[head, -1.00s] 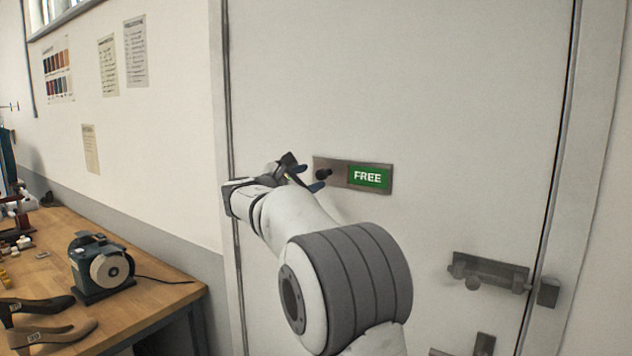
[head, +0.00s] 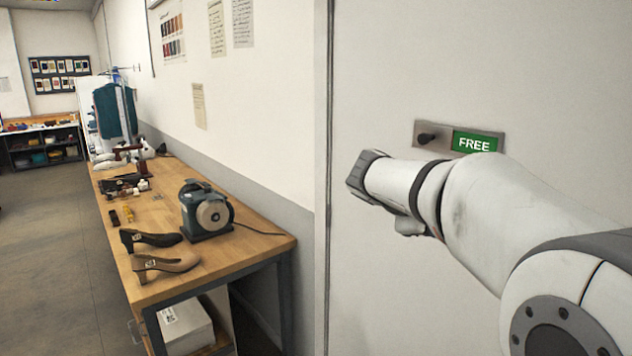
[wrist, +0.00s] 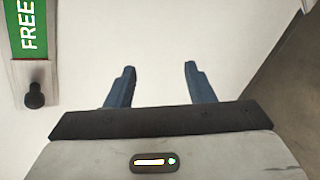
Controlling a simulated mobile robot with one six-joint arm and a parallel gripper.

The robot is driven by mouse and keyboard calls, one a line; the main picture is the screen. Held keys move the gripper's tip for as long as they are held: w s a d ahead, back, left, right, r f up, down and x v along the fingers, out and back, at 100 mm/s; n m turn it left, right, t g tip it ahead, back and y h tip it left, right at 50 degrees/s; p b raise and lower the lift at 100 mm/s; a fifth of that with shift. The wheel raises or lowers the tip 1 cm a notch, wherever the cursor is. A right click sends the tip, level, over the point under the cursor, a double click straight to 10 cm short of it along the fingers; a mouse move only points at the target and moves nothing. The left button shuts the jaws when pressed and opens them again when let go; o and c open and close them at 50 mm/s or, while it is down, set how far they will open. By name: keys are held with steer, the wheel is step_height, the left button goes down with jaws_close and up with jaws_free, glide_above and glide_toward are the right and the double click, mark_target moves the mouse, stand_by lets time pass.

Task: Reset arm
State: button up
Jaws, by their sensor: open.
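My arm reaches in from the right in the head view, in front of the pale door (head: 400,60). In that view my wrist hides the fingers. In the wrist view my gripper (wrist: 160,72) is open, its two blue fingers apart with nothing between them. The metal plate (head: 428,130) on the door has a dark knob (head: 426,137) and a green FREE sign (head: 474,143). The knob also shows in the wrist view (wrist: 35,95), left of the fingers and apart from them.
A wooden workbench (head: 262,245) stands left along the wall. It carries a grinder (head: 207,212), a black shoe (head: 150,239), a tan shoe (head: 165,264) and small tools. A white box (head: 186,328) sits beneath. The floor (head: 50,250) farther left is clear.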

steer(key=s+a+f+m+g+y, duration=0.1)
steer(key=s+a+f+m+y, duration=0.2)
steer(key=s+f, duration=0.3)
steer(key=s+a+f+m+g+y, duration=0.1)
steer(key=s+a+f+m+y, duration=0.2)
steer(key=s, duration=0.8)
steer(key=s+a+f+m+y, duration=0.3)
steer(key=s+f+m, duration=0.2)
steer(key=s+f, duration=0.3)
steer(key=shift+s+a+f+m+g, duration=0.2)
steer(key=shift+a+f+m+g, duration=0.1)
steer(key=shift+a+m+g, duration=0.1)
steer(key=shift+c, duration=0.2)
